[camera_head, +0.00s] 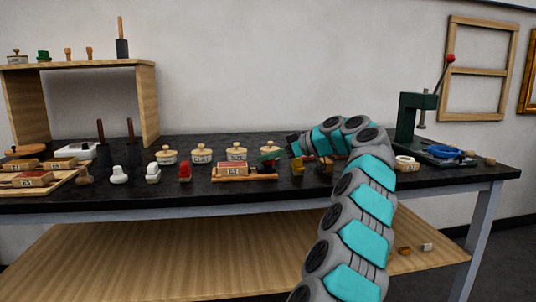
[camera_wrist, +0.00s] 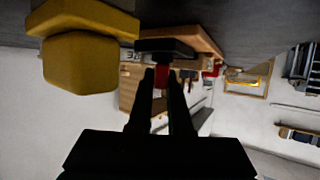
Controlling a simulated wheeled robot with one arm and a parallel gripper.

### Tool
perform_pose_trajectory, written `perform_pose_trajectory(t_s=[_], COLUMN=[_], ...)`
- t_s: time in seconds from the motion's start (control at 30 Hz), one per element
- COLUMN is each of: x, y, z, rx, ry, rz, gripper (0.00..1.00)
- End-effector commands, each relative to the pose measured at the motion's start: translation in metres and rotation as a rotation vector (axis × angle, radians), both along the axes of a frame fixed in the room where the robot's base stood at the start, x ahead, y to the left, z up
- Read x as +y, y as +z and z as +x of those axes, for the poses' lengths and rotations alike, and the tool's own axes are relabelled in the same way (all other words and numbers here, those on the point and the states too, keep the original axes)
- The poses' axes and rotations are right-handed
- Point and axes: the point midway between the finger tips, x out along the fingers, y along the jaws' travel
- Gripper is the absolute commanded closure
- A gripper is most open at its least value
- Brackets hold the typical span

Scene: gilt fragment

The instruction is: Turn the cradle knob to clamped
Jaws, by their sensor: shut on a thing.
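The cradle (camera_head: 232,178) is a low wooden holder near the middle of the bench, with a labelled reddish block (camera_head: 236,168) in it. My gripper (camera_head: 277,156) reaches in from the right, at the cradle's right end. In the wrist view, which is upside down, my gripper's two black fingers (camera_wrist: 161,77) close around a small red piece (camera_wrist: 161,72), apparently the knob. A dark part and the cradle's wood (camera_wrist: 199,37) lie just beyond it. The knob is hidden in the head view, and I cannot read its setting.
A yellow object (camera_wrist: 80,62) is close beside my gripper; it also shows in the head view (camera_head: 297,169). Several lidded pots (camera_head: 236,152) stand behind the cradle. A red item (camera_head: 185,172) stands left of it. A green press (camera_head: 412,120) is at right.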

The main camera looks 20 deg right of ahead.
Motion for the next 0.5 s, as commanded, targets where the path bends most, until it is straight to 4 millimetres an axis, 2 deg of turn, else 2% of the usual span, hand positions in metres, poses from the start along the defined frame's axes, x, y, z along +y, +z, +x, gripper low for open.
perform_pose_trajectory(t_s=[0.5], x=[-0.0023], y=[-0.0024], z=[0.0003], rx=[0.005], ry=[0.129], rz=[-0.001], gripper=[1.0])
